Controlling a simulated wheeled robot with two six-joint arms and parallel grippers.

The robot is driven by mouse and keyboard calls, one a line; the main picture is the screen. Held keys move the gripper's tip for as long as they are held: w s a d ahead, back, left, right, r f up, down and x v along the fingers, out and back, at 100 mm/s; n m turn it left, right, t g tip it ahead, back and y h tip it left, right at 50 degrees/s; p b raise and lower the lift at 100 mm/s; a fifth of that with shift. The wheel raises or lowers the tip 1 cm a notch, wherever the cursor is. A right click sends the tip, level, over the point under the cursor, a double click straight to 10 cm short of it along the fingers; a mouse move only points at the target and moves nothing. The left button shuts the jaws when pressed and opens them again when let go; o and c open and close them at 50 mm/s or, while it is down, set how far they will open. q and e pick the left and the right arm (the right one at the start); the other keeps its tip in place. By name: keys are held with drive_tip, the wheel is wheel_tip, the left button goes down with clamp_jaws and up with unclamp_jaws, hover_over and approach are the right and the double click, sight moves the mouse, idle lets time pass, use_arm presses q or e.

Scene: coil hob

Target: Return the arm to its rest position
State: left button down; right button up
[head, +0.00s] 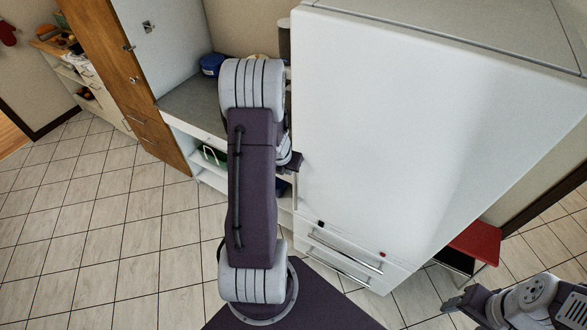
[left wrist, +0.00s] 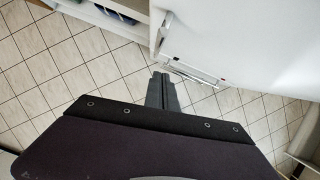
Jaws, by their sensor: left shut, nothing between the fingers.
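My left arm (head: 252,185) stretches up the middle of the head view, in front of the cabinet and beside the white fridge. Its gripper (head: 291,162) is mostly hidden behind the arm; only a dark part shows at its right side. In the left wrist view the left gripper's fingers (left wrist: 161,92) are shut together with nothing between them, above the tiled floor. My right gripper (head: 458,300) is at the lower right of the head view, pointing left; its finger gap is not clear.
The white fridge (head: 420,130) stands close to the right of my left arm, with drawer handles (head: 345,252) low down. A cabinet with an open compartment (head: 190,100) and a blue pot (head: 211,64) is behind the arm. A red seat (head: 476,243) is right. Tiled floor (head: 120,230) is clear at left.

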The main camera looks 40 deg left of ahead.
use_arm(q)
drive_tip(key=w+d+f+n+t+b, duration=0.1)
drive_tip(key=w+d+f+n+b, duration=0.2)
drive_tip(key=d+b, duration=0.55)
drive_tip(key=w+d+f+n+t+b, duration=0.15)
drive_tip(key=d+f+b, duration=0.25)
drive_tip(key=d+b, duration=0.4)
drive_tip(key=s+d+f+n+g+b, duration=0.2)
drive_tip(key=s+n, duration=0.5)
drive_tip(key=n, duration=0.7)
drive_tip(key=s+d+f+n+g+h+b, duration=0.1)
drive_tip(key=s+d+f+n+g+b, duration=0.2)
drive_tip(key=s+n, duration=0.5)
drive_tip(key=d+f+n, duration=0.1)
drive_tip(key=n, duration=0.5)
drive_tip(key=shift+s+d+f+h, duration=0.25)
drive_tip(key=shift+d+f+h, duration=0.05)
drive_tip(key=shift+d+f, duration=0.1)
use_arm(e)
wheel_tip(320, 180, down, 21)
drive_tip(key=s, duration=0.1)
